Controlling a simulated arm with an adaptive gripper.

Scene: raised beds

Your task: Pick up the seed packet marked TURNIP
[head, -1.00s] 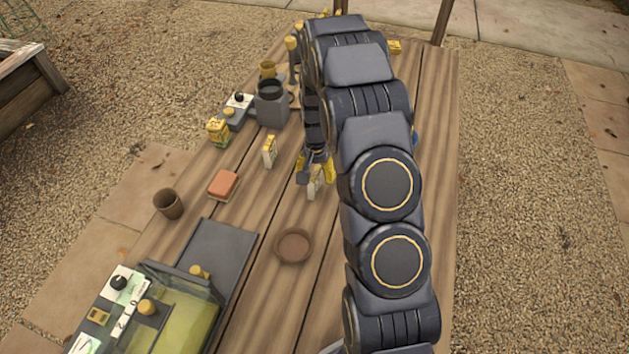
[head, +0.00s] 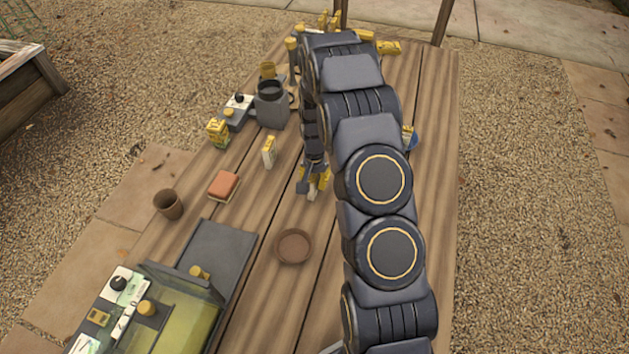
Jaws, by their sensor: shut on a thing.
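My gripper (head: 315,186), with yellow fingers, is in the head view near the middle of the table, beyond the brown saucer. It is shut on a small pale packet (head: 313,191), mostly hidden by the fingers. I cannot read its marking or tell whether it is clear of the table. Another small pale and yellow packet (head: 268,151) stands upright to the left of my gripper, apart from it. Its label is too small to read. My arm hides part of the table to the right.
A brown saucer (head: 293,247) lies nearer on the wooden table (head: 330,290). A red-brown block (head: 224,185), a brown pot (head: 168,204) and a grey can (head: 272,105) stand to the left. A yellow box (head: 217,132) and a clear-lidded case (head: 180,300) are also left.

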